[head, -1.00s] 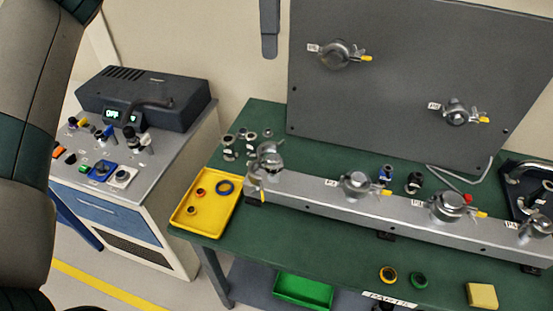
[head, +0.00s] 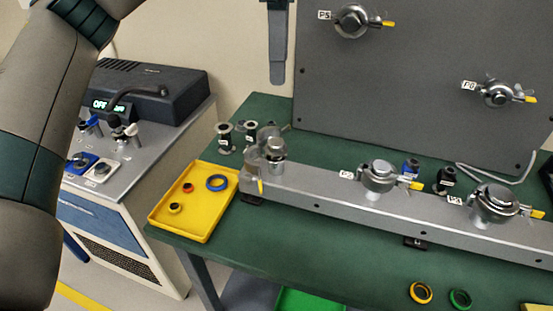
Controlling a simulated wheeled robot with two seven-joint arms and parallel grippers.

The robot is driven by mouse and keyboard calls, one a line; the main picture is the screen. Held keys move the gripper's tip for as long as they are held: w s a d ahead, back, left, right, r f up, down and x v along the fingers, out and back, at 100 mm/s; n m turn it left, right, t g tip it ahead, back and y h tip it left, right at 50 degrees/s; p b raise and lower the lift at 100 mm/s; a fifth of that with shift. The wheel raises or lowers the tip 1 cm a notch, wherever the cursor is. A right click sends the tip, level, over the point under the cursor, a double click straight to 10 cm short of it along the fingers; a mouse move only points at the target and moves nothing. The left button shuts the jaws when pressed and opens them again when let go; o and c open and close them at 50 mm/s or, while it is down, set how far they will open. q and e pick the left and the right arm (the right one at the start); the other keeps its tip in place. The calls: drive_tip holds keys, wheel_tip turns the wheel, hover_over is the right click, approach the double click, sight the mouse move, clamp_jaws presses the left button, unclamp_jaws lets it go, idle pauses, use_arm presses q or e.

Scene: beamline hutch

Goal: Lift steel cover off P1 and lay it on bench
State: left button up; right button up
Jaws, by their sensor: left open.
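The leftmost port on the long steel rail, which I take to be P1, carries a round steel cover (head: 276,148). Its label cannot be read. A yellow-tipped clamp lever (head: 260,186) hangs down at its left, unlike the sideways levers on the other ports. My left gripper (head: 277,78) hangs in from the top edge, fingers down, open and empty. In the picture it is above the cover, clearly apart from it. Its upper part is out of frame. The green bench (head: 340,260) has bare surface in front of the rail. My right gripper is out of view.
A yellow tray (head: 193,232) with rings stands at the bench's left end. Ports with capped covers (head: 379,174) continue along the rail. Small black fittings (head: 225,140) stand behind it. A grey upright panel (head: 420,80) stands at the back. Rings (head: 420,293) lie in front.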

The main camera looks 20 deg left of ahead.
use_arm(q)
drive_tip(key=shift+f, duration=0.15)
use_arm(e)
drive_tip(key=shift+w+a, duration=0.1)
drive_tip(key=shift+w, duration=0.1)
use_arm(q)
drive_tip(key=shift+f, duration=0.1)
drive_tip(key=p, duration=0.1)
hover_over(276, 142)
wheel_tip(276, 142, down, 5)
drive_tip(key=f, duration=0.2)
drive_tip(key=f+p, duration=0.1)
drive_tip(key=f, duration=0.4)
drive_tip(key=shift+s+d+p, duration=0.15)
drive_tip(key=shift+d+p, duration=0.15)
drive_tip(key=shift+p, duration=0.1)
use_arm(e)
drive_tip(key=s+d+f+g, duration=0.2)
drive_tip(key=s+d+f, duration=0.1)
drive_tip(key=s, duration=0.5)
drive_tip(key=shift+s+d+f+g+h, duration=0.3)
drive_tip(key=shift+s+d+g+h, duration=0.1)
use_arm(q)
drive_tip(key=shift+f, duration=0.1)
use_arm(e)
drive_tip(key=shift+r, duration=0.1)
